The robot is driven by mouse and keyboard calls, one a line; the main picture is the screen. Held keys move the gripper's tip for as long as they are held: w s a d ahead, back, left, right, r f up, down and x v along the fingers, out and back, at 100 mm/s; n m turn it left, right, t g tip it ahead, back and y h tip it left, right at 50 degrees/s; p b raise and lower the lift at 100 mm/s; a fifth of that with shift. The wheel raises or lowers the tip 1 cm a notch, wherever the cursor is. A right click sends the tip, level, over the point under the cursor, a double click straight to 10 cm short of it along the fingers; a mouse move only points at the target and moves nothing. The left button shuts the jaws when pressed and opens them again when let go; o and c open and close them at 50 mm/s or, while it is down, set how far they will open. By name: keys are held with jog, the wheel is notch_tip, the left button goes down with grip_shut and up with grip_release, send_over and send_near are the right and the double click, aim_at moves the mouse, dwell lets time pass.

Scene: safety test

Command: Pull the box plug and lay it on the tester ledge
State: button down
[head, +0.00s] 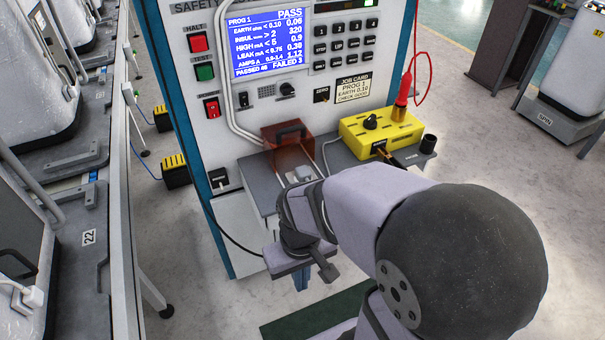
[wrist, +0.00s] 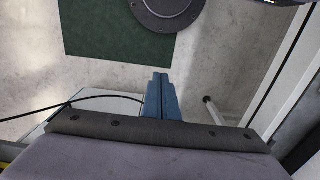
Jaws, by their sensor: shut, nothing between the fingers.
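My gripper (head: 301,280) is shut and empty, its blue fingers pointing down in front of the tester. In the wrist view the closed fingers (wrist: 160,88) hang over floor with no object at their tips. The grey tester ledge (head: 255,182) runs below the panel, behind my gripper. A translucent orange-brown box cover (head: 287,145) with a dark handle stands on it. A small white plug-like piece (head: 303,173) shows in front of the cover, partly hidden by my arm; whether it is seated in a socket I cannot tell.
A yellow box (head: 383,133) with a black knob and red probe (head: 402,100) sits on the ledge's right. The tester screen (head: 268,44) reads PASS. A black cable (head: 238,240) hangs at left. Grey machines line the left; a green mat (wrist: 115,30) lies on open floor.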

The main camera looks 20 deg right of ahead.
jog(key=c, duration=2.4)
grip_release()
jog(key=shift+c, duration=0.2)
jog(key=o, duration=1)
jog(key=shift+r, duration=0.25)
jog(key=shift+o, duration=0.8)
jog(key=shift+d+r+p, duration=0.1)
jog(key=shift+r+p, duration=0.25)
jog(key=shift+p, duration=0.25)
jog(key=d+r+m+g+p, duration=0.2)
jog(key=d+r+g+p, duration=0.2)
jog(key=r+p, duration=1)
jog(key=w+d+t+p, duration=0.1)
jog(key=w+d+p, duration=0.1)
jog(key=w, duration=0.6)
jog(key=w+d+t+p, duration=0.1)
jog(key=w+d+p, duration=0.2)
jog(key=w, duration=0.6)
jog(key=w+d+f+n+t+p, duration=0.1)
jog(key=w+d+t+p, duration=0.1)
jog(key=w+p, duration=0.4)
jog(key=shift+w+d, duration=0.25)
jog(key=shift+w, duration=0.45)
jog(key=shift+w+d, duration=0.2)
jog(key=shift+w, duration=0.45)
jog(key=shift+s+n, duration=0.1)
jog(key=shift+n, duration=0.4)
